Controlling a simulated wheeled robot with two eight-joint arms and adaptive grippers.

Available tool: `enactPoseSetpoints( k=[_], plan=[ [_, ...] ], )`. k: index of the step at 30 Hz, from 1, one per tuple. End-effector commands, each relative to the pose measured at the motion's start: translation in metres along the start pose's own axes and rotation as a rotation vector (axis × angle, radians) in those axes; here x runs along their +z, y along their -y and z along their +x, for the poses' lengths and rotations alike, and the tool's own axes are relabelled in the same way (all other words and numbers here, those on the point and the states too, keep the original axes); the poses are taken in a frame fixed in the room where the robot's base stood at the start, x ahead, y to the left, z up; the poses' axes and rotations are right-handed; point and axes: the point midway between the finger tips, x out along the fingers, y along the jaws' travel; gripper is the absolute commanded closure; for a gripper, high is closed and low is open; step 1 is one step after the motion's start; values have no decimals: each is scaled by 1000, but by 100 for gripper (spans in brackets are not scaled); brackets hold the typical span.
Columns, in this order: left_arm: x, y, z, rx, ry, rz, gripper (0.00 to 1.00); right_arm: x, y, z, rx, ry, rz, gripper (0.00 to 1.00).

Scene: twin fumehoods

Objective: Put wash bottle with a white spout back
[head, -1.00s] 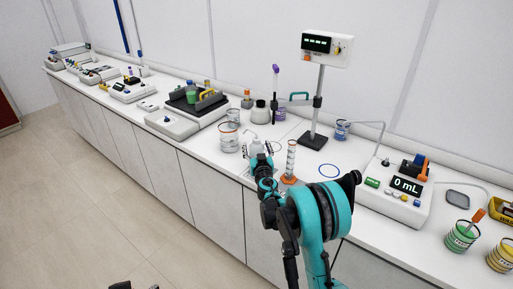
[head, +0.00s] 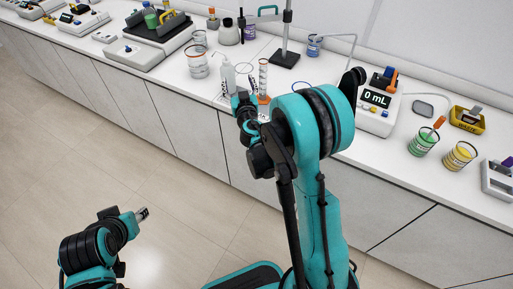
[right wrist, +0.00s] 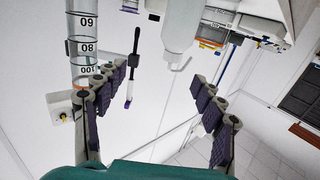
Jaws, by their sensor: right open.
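The pale wash bottle (head: 228,77) stands upright on the counter, left of the graduated cylinder (head: 263,77). The bottle (right wrist: 180,28) also shows at the top of the right wrist view, between and beyond the fingers. My right gripper (head: 241,98) is at the counter's front edge, close to the bottle; its fingers (right wrist: 152,98) are open with nothing between them. The bottle's spout is too small in the head view to make out its colour. My left gripper (head: 142,214) is low over the floor, away from the counter; its jaws are unclear.
A beaker (head: 197,62) stands left of the bottle. The cylinder stands close on its right. A stand (head: 286,45) rises behind; a dispenser (head: 378,105) sits at right.

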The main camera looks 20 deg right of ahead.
Motion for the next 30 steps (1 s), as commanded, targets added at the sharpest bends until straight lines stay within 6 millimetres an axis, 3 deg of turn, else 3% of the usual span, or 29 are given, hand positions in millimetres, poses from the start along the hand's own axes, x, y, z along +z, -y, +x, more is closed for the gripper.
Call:
enactPoseSetpoints(
  k=[1, 4, 9, 14, 21, 25, 30],
  plan=[
    [0, 0, 0, 0, 0, 0, 60, -16, -9, -11, 34, 18, 2, 31],
    [0, 0, 0, 0, 0, 0, 60, -39, -30, -38, 111, 88, -3, 31],
    [0, 0, 0, 0, 0, 0, 60, -49, -55, -101, 192, 280, -19, 31],
    [0, 0, 0, 0, 0, 0, 60, -32, -58, -179, 173, 509, -40, 31],
    [0, 0, 0, 0, 0, 0, 60, 12, -30, -297, -21, 813, -74, 31],
    [0, 0, 0, 0, 0, 0, 60, 26, -14, -336, -122, 895, -85, 31],
    [0, 0, 0, 0, 0, 0, 60, 32, -5, -354, -177, 928, -91, 31]
  ],
)
